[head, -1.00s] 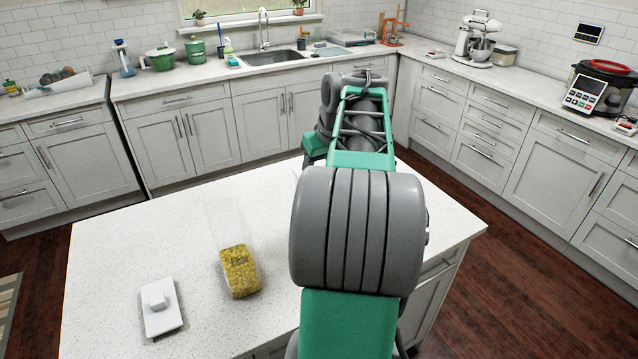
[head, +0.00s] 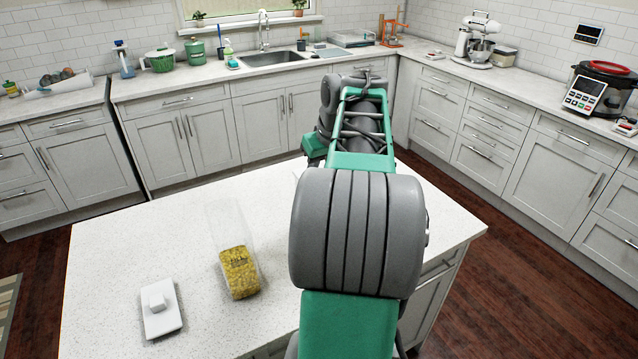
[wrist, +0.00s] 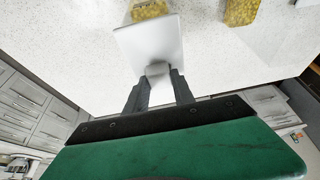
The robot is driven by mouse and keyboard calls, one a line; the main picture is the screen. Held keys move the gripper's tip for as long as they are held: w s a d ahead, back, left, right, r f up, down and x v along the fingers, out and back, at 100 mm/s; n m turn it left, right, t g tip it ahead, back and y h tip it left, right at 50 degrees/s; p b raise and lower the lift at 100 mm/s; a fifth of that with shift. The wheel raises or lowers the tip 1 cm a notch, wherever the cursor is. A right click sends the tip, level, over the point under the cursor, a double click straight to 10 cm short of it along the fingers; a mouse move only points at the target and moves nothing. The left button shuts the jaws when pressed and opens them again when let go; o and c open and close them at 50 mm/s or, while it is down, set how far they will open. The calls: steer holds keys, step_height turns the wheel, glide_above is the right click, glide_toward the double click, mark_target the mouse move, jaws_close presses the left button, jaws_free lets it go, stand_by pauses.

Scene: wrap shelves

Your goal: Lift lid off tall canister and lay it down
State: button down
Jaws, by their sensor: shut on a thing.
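A white lid (wrist: 150,42) with a knob is in the wrist view. My gripper (wrist: 158,72) is shut on its knob. A canister with yellow contents (wrist: 151,9) shows just past the lid's far edge; I cannot tell how far the lid is from it. A second yellow-filled canister (wrist: 240,11) stands at the upper right, cut off by the frame. In the head view, a tall clear canister (head: 239,272) with yellow contents stands on the island. A white lid with a square knob (head: 161,312) lies flat to its left. My arm hides my gripper there.
The island top (head: 120,240) is white and speckled, with free room behind and left of the canister. Its right part is hidden behind my arm. Counters with a sink (head: 272,57), a stand mixer (head: 477,38) and a cooker (head: 600,88) line the walls.

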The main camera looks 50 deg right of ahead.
steer(key=shift+r, duration=0.1)
steer(key=shift+r, duration=0.3)
step_height(320, 180, up, 3)
steer(key=shift+f, duration=0.2)
steer(key=s+r+p, duration=0.7)
steer(key=s+r, duration=0.6)
steer(key=s, duration=0.1)
steer(key=shift+a, duration=0.35)
